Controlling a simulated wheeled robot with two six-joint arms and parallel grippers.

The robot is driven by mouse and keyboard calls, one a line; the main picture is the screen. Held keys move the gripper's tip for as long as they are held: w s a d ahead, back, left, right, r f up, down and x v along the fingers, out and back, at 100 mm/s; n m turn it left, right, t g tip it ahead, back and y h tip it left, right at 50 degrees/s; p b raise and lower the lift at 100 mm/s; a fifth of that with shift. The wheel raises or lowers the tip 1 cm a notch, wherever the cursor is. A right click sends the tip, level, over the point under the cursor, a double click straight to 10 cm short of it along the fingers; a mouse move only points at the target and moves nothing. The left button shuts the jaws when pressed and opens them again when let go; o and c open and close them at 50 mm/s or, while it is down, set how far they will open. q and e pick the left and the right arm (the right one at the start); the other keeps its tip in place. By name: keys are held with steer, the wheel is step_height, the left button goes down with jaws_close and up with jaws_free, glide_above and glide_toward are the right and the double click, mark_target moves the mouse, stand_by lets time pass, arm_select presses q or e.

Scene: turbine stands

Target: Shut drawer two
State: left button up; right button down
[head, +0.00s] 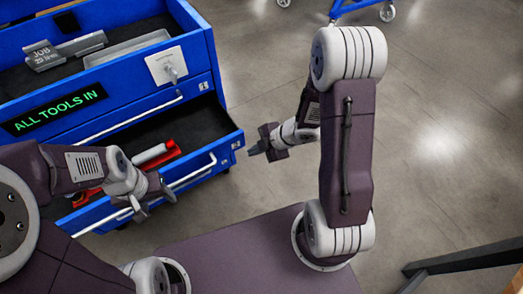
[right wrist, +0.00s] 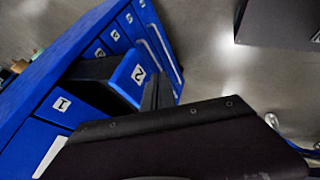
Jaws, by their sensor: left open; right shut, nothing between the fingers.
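Drawer two (right wrist: 132,78), blue with a white "2" label, stands pulled out of the blue cabinet in the right wrist view. In the head view the open drawer (head: 228,147) shows a dark inside with red and white items. Its pale bar handle (head: 190,177) runs along the front. My left gripper (head: 156,202) is open at the drawer's front by the handle; I cannot tell whether it touches. My right gripper (head: 256,149) is shut and empty, just right of the drawer's right front corner, seemingly apart from it. Its fingers (right wrist: 158,92) also show in the right wrist view.
The drawer labelled 1 (right wrist: 62,104) looks closed, as do several others. A blue wheeled frame (head: 350,8) stands behind.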

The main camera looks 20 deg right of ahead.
mark_target(236, 148)
arm_select(q)
steer(key=shift+f, duration=0.35)
arm_select(e)
steer(key=shift+w+a+f, duration=0.4)
steer(key=shift+w+f, duration=0.05)
steer(key=shift+w, duration=0.4)
steer(key=shift+w+a+f, duration=0.45)
steer(key=shift+w, duration=0.45)
steer(key=shift+w+a+f, duration=0.4)
steer(key=shift+w+f, duration=0.05)
steer(key=shift+w, duration=0.4)
arm_select(q)
steer(key=shift+r, duration=0.1)
